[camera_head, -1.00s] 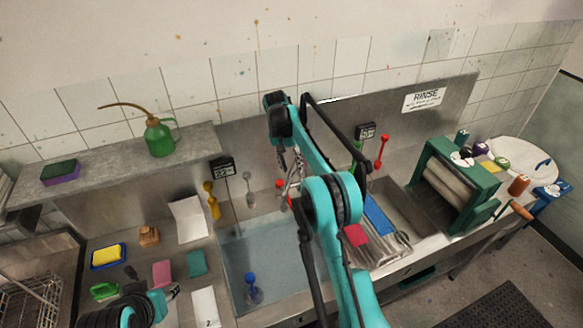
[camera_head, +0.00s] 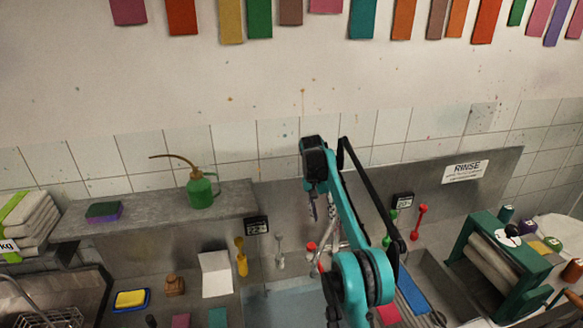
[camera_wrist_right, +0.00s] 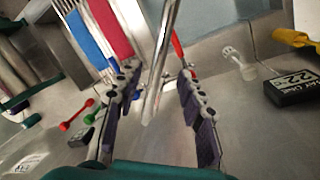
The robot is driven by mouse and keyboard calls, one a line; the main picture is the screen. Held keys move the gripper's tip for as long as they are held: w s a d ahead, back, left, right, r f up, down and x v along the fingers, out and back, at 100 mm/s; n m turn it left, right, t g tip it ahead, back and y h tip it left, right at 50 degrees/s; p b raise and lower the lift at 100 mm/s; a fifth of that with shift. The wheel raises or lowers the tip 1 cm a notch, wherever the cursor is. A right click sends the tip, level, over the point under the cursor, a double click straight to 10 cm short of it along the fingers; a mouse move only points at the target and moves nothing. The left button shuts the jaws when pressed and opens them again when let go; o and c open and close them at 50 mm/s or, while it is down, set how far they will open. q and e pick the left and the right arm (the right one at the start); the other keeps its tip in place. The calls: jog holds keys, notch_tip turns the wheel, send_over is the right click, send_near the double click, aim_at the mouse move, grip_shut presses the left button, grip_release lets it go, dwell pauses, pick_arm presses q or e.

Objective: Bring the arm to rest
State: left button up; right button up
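My right gripper (camera_head: 321,206) hangs from the raised teal right arm (camera_head: 350,210), in front of the metal back wall above the sinks. In the right wrist view, the gripper (camera_wrist_right: 157,78) has its two dark padded fingers apart. A shiny metal pipe (camera_wrist_right: 163,60) shows between and beyond them; I cannot tell whether it touches them. No object is clearly held. My left gripper is out of view.
A green oil can (camera_head: 202,192) stands on the grey shelf (camera_head: 150,208) at left. Timers (camera_head: 257,225) and coloured handles line the back wall. A green roller press (camera_head: 495,262) stands at right. The upper wall is open in front of the hanging swatches (camera_head: 258,18).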

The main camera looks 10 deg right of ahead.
jog(key=s+a+f+n+t+y+b, duration=0.1)
jog(key=s+n+t+b, duration=0.1)
jog(key=s+b, duration=0.55)
jog(key=s+a+n+t+b, duration=0.2)
jog(key=s+b, duration=0.3)
jog(key=s, duration=0.5)
jog(key=s+a+f+n+t+b, duration=0.2)
jog(key=s+f+b, duration=0.8)
jog(key=s+f, duration=1.1)
jog(key=shift+n+t+y, duration=0.3)
jog(key=shift+t+y, duration=0.1)
jog(key=shift+t, duration=0.8)
